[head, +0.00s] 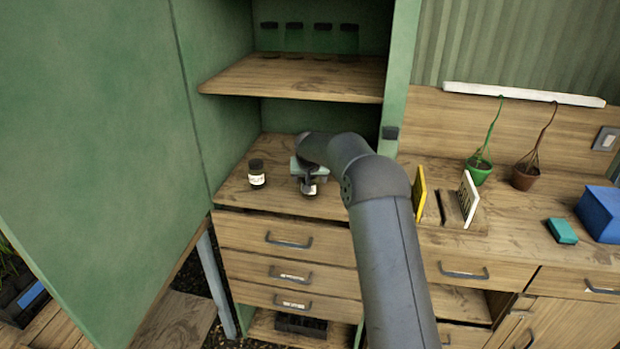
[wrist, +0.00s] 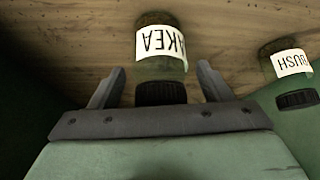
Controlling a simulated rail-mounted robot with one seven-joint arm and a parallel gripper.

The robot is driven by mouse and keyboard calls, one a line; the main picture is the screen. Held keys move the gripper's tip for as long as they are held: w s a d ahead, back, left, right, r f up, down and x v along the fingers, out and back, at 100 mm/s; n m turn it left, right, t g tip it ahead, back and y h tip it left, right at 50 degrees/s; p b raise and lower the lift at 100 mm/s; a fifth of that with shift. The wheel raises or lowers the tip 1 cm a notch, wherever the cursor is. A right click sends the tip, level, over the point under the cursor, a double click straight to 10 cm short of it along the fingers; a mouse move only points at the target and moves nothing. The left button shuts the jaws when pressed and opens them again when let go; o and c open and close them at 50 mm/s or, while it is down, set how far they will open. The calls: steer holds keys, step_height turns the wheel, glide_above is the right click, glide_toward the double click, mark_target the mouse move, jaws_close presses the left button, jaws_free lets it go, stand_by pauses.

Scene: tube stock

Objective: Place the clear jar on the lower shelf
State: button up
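A see-through greenish jar (wrist: 160,66) with a black lid and a white label stands on the lower shelf (head: 235,190) of the green cabinet. In the head view this jar (head: 311,189) is partly hidden by my gripper (head: 309,180). In the wrist view my gripper (wrist: 160,88) is open, its fingers on either side of the jar's lid end with a gap showing on both sides. A second dark-lidded jar (head: 257,174) stands apart to the left on the same shelf. A labelled jar also shows at the right of the wrist view (wrist: 285,62).
Several dark-lidded jars (head: 294,40) stand on the upper shelf (head: 290,78), which overhangs the lower one. The open green door (head: 90,130) is at left. A yellow board (head: 420,187), potted plants (head: 480,172) and a blue box (head: 602,212) are on the right counter.

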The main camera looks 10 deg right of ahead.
steer(key=shift+r, duration=0.1)
steer(key=shift+r, duration=0.2)
steer(key=b+v, duration=0.2)
steer(key=v, duration=1)
steer(key=shift+s, duration=0.2)
steer(key=s+f+g, duration=0.2)
steer(key=s, duration=1.4)
steer(key=s+d+f+n+g, duration=0.1)
steer(key=s+f+g, duration=0.1)
steer(key=s, duration=1.4)
steer(key=s+f+n+g+y, duration=0.1)
steer(key=s+f, duration=0.2)
steer(key=s, duration=1.3)
steer(key=shift+f+g, duration=0.4)
steer(key=shift+d, duration=0.2)
